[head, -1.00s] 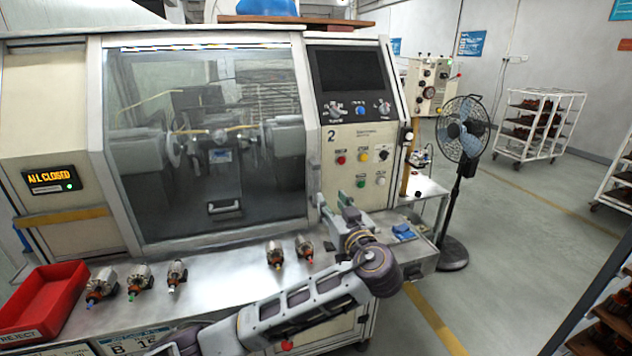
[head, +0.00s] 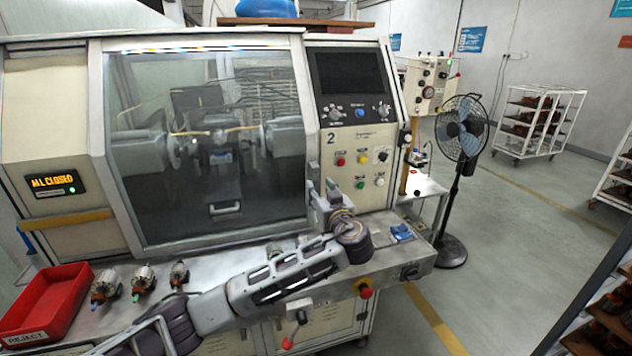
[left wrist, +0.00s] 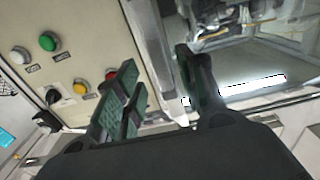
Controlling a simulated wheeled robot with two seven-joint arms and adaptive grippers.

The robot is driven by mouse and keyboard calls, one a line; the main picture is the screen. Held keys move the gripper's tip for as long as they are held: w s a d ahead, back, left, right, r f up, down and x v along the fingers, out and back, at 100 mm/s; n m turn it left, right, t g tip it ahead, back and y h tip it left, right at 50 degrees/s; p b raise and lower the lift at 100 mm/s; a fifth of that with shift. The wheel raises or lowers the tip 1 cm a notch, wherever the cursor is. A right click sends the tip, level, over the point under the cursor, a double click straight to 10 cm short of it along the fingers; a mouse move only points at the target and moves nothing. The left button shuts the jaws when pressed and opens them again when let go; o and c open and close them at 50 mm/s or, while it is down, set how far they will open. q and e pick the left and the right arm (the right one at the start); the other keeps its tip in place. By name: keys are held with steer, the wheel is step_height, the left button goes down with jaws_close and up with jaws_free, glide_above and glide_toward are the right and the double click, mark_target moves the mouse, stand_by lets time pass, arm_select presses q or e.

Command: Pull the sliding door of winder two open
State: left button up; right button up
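Winder two is the cream machine with a "2" on its control panel (head: 348,155). Its sliding door (head: 135,205), a large clear window in a grey frame, is shut. The display (head: 55,184) at the left reads "ALL CLOSED". My left gripper (head: 322,190) is at the door's right edge, beside the panel. In the left wrist view, its fingers (left wrist: 160,85) are apart, with the grey upright door edge (left wrist: 148,45) between and beyond them. I cannot tell whether they touch it. My right gripper is in neither view.
My left forearm crosses over the bench. Several armatures (head: 143,281) and a red reject bin (head: 48,303) are at the bench's left. A red stop button (head: 364,288) is on the bench front below my wrist. A fan (head: 461,140) stands to the right, with open floor beyond.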

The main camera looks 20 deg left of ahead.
mark_target(317, 184)
arm_select(q)
steer(key=shift+p+x, duration=0.5)
steer(key=shift+x, duration=1.85)
jaws_close()
